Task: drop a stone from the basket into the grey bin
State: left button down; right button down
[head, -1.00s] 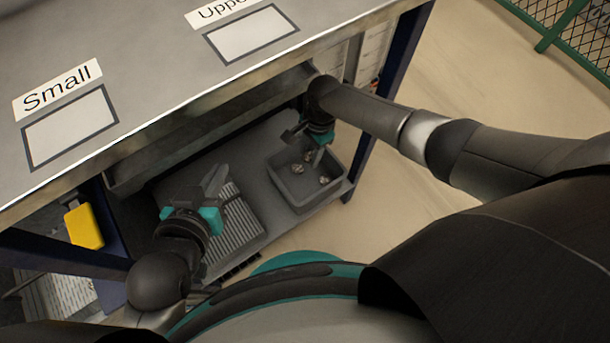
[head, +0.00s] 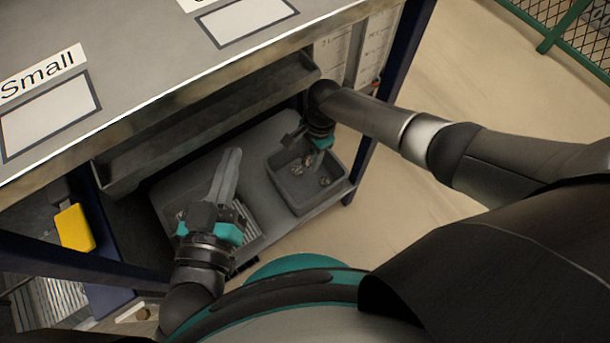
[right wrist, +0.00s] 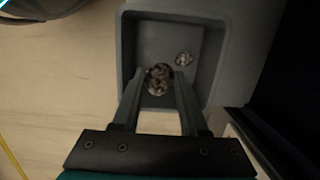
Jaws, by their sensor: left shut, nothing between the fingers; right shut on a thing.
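A grey open box-shaped bin (head: 332,199) stands on the lower shelf and holds several small brownish stones (head: 325,181). How high the held stone is, I cannot tell. A ribbed, basket-like tray (head: 248,222) is left of the bin, partly hidden by my left gripper (head: 228,160), which is shut and empty above it.
The metal tabletop (head: 150,70) with labelled frames overhangs the shelf. A long grey trough (head: 190,125) is below its edge. Blue table legs (head: 398,75) flank the shelf, and a yellow object (head: 74,228) is at left. Bare floor (head: 440,120) lies to the right.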

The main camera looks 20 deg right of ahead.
jog(key=shift+c, duration=1.8)
grip_release()
jog(key=shift+r, duration=0.15)
